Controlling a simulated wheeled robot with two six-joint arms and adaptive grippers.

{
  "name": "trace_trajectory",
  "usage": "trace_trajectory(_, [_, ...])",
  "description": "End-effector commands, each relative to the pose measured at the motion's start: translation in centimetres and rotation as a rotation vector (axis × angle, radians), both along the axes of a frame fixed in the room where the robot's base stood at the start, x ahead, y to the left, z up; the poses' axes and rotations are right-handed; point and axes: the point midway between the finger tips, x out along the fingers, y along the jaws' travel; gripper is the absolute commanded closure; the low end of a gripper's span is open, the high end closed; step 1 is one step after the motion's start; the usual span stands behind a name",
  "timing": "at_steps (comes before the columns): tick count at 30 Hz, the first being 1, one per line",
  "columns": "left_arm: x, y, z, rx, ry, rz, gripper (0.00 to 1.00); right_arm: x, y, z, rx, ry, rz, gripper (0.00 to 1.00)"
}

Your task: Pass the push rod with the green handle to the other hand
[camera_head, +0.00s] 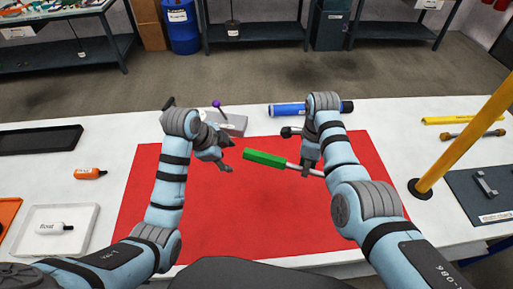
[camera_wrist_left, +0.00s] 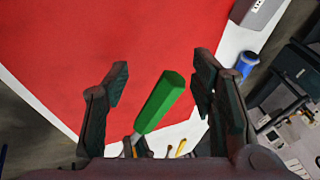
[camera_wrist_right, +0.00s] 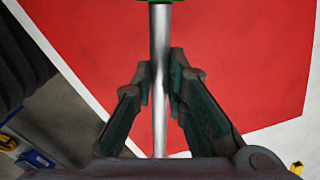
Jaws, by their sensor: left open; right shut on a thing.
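The push rod has a green handle (camera_head: 265,158) and a silver shaft (camera_head: 312,172). It is held above the red mat (camera_head: 215,225), its handle pointing left. My right gripper (camera_head: 308,165) is shut on the silver shaft, which runs between its fingers in the right wrist view (camera_wrist_right: 160,85). My left gripper (camera_head: 226,160) is open and empty, just left of the handle's end. In the left wrist view the green handle (camera_wrist_left: 162,98) lies between the spread fingers (camera_wrist_left: 160,85), apart from both. The far end of the shaft is hidden behind my right arm.
A yellow post (camera_head: 465,140) rises on the right. A white tray (camera_head: 55,235) with a bottle is at left. The mat's front middle is clear.

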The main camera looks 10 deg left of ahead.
Motion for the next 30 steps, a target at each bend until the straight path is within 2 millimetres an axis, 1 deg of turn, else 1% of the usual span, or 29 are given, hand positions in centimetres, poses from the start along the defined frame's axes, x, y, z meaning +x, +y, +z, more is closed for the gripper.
trace_trajectory(1, [-0.2, -2.7, 1.8, -0.022, -0.042, -0.114, 0.48, 0.0, 0.0, 0.0, 0.0, -0.001, 0.0, 1.0])
trace_trajectory(3, [-0.7, -5.7, 4.0, -0.036, -0.102, -0.272, 0.48, 0.0, 0.0, 0.0, 0.0, -0.001, 0.0, 1.0])
trace_trajectory(6, [-1.5, -8.3, 6.1, -0.043, -0.167, -0.421, 0.48, 0.0, 0.0, 0.0, 0.0, -0.001, 0.0, 1.0])
trace_trajectory(9, [-1.7, -9.5, 6.7, -0.045, -0.196, -0.486, 0.48, 0.0, 0.0, 0.0, 0.0, -0.001, 0.0, 1.0])
trace_trajectory(11, [-1.5, -9.9, 6.4, -0.047, -0.198, -0.494, 0.48, 0.0, 0.0, 0.0, 0.0, -0.001, 0.0, 1.0])
trace_trajectory(13, [-1.1, -10.4, 5.3, -0.048, -0.195, -0.495, 0.48, 0.0, 0.0, 0.0, 0.0, -0.001, 0.0, 1.0])
trace_trajectory(21, [1.6, -13.3, 0.0, -0.045, -0.193, -0.492, 0.48, 0.0, 0.0, 0.0, 0.0, -0.001, 0.0, 1.0])
trace_trajectory(24, [2.4, -14.0, -1.5, -0.044, -0.195, -0.491, 0.48, 0.0, 0.0, 0.0, 0.0, -0.001, 0.0, 1.0])
trace_trajectory(27, [2.8, -14.5, -2.4, -0.043, -0.195, -0.489, 0.48, 0.0, 0.0, 0.0, 0.0, -0.001, 0.0, 1.0])
trace_trajectory(30, [3.0, -14.6, -2.7, -0.042, -0.197, -0.489, 0.48, 0.0, 0.0, 0.0, 0.0, -0.001, 0.0, 1.0])
